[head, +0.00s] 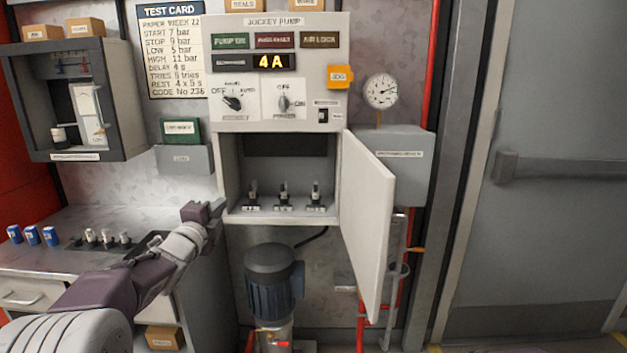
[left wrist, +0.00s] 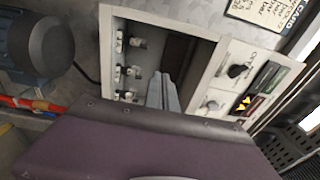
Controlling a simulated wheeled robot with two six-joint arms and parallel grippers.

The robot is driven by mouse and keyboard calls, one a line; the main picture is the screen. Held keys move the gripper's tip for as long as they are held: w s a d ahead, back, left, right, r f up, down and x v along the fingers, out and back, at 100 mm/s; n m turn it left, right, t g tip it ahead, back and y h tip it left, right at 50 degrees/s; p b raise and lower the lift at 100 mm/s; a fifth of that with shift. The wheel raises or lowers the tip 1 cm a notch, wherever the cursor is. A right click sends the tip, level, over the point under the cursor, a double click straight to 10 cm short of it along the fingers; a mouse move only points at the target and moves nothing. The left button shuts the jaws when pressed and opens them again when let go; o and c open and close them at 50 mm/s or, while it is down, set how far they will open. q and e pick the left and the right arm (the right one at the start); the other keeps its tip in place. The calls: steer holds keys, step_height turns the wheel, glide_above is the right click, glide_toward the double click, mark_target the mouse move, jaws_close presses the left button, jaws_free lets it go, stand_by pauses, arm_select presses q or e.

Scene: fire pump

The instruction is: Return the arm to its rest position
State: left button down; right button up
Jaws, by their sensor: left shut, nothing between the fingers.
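My left arm comes in from the lower left in the head view. Its gripper (head: 203,211) is shut and empty, just left of the open lower compartment of the jockey pump panel (head: 230,208). In the left wrist view the shut fingers (left wrist: 163,92) point toward that compartment, with several small fuse-like parts (left wrist: 119,73) in a row inside. In the head view these parts (head: 284,193) stand upright on the compartment floor. My right gripper is not in view.
The compartment door (head: 370,220) hangs open to the right. A blue pump motor (head: 273,280) stands below. A counter (head: 60,255) at left holds blue cans (head: 31,235) and a dark tray of small parts (head: 105,240). A wall cabinet (head: 115,100) is above it. A grey door (head: 550,180) is at right.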

arm_select(q)
steer(key=s+d+r+n+g+p, duration=0.25)
steer(key=s+d+r+p, duration=0.4)
steer(key=p, duration=0.65)
steer(key=s+f+n+g+p, duration=0.2)
steer(key=s+f+n+g, duration=0.2)
steer(key=s, duration=0.6)
steer(key=s+f+n+g+y+p, duration=0.1)
steer(key=s+f+n+g+p, duration=0.2)
steer(key=s, duration=0.7)
steer(key=s+f+n+g+p, duration=0.3)
steer(key=s+f+n+g, duration=0.4)
steer(key=s+f+n, duration=0.3)
steer(key=shift+s+a+y, duration=0.2)
steer(key=shift+a+y, duration=0.2)
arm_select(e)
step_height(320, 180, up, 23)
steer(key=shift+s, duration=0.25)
